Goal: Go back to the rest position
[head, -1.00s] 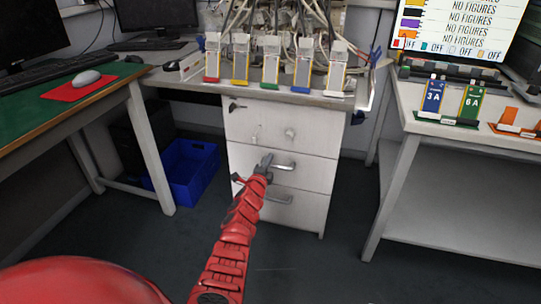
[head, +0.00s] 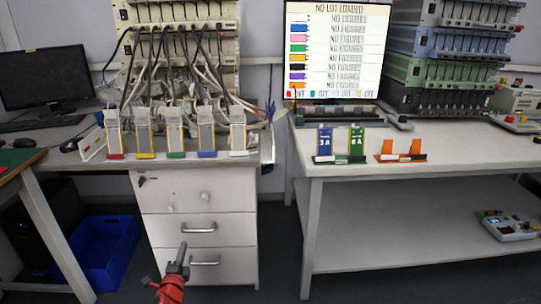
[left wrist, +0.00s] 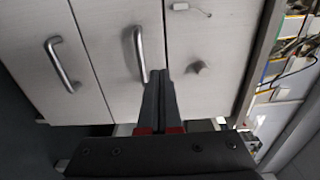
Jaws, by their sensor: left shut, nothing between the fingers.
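My left gripper (head: 180,258) is at the bottom of the head view, in front of the white drawer cabinet (head: 158,203). Its dark fingers are together and empty, and only a short piece of my red arm shows below them. In the left wrist view the closed fingers (left wrist: 160,78) point at the drawer fronts, near a metal handle (left wrist: 139,54). I cannot tell the exact gap between fingertips and cabinet. My right gripper is not in view.
Pouch cells in colour-based holders (head: 175,137) line the bench above the drawers. A white table (head: 440,148) on the right holds blue and green cells and orange stands (head: 401,152). A blue crate (head: 104,250) is on the floor left of the cabinet.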

